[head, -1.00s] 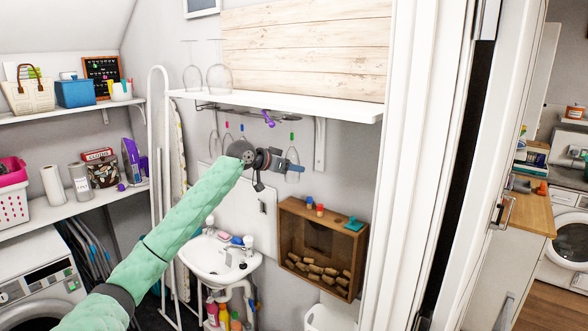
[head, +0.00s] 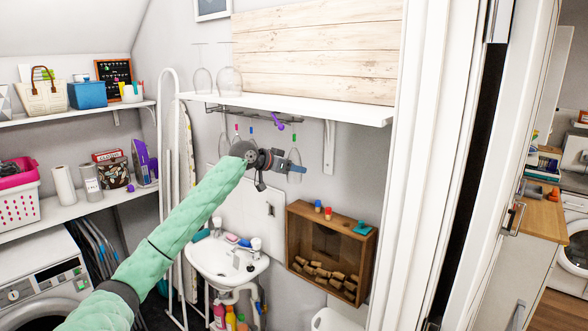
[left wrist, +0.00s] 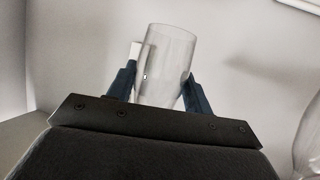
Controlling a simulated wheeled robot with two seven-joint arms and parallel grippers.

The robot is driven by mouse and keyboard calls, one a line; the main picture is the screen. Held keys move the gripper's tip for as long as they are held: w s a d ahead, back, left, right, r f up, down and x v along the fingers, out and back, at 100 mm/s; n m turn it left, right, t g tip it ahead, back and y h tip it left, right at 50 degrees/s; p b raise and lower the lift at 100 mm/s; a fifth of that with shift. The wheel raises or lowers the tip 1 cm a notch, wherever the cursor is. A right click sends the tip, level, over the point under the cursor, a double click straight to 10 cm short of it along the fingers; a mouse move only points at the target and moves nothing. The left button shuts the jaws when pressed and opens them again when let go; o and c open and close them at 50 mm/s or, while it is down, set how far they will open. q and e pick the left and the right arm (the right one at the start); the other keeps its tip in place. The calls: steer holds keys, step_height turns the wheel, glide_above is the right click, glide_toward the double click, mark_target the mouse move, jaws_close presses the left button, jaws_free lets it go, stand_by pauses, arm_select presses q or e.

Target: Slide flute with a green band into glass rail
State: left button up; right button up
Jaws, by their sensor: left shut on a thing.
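My left gripper (head: 288,164) is shut on a clear flute (head: 295,155), below the front part of the white wall shelf. The flute hangs bowl down with its stem up, and a small green band (head: 297,128) shows near its top. In the left wrist view the clear glass bowl (left wrist: 166,60) stands between the two blue fingers. The dark glass rail (head: 232,109) runs under the shelf, left of the held flute. Several other glasses (head: 226,135) hang below the rail with coloured bands. My right gripper is not in view.
A purple piece (head: 278,124) is at the rail's right end. The white shelf (head: 350,112) and its bracket (head: 329,148) are above and right of the gripper. A wooden box (head: 362,262) and a sink (head: 225,262) are below.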

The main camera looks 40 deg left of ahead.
arm_select(q)
steer(key=shift+w+a+f+b, duration=0.15)
steer(key=shift+a+b, duration=0.3)
steer(key=shift+a, duration=2)
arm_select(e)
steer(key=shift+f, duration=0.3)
